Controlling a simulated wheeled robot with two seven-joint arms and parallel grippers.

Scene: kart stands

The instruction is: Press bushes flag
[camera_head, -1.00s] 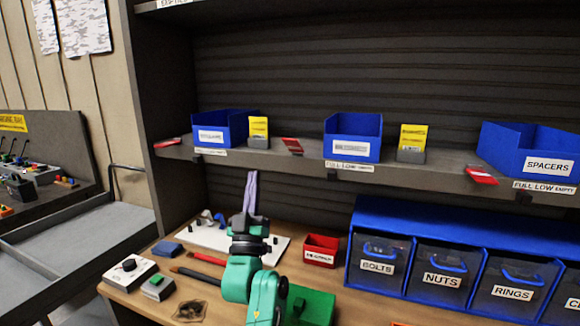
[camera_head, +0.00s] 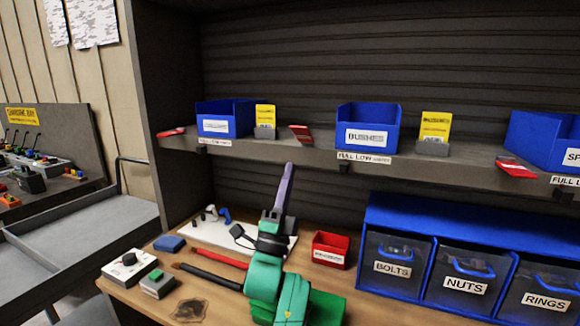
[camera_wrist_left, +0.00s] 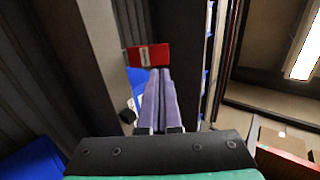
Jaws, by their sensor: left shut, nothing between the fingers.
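The blue bin labelled BUSHES (camera_head: 368,132) stands on the shelf. A red flag (camera_head: 301,134) sits on the shelf edge just left of it. My left gripper (camera_head: 289,167) has its long purple fingers together and empty, pointing up, with the tips below and slightly left of this flag, apparently near the shelf's front edge. In the left wrist view, the shut fingertips (camera_wrist_left: 158,73) point at a red plate with a pale label (camera_wrist_left: 148,55), likely the flag; I cannot tell if they touch. My right gripper is not in view.
A FULL LOW EMPTY strip (camera_head: 364,157) is on the shelf edge under the bin. A yellow card (camera_head: 436,127) stands to its right. Other red flags (camera_head: 517,167) lie along the edge. Drawers (camera_head: 393,268) and a red box (camera_head: 331,250) are on the bench below.

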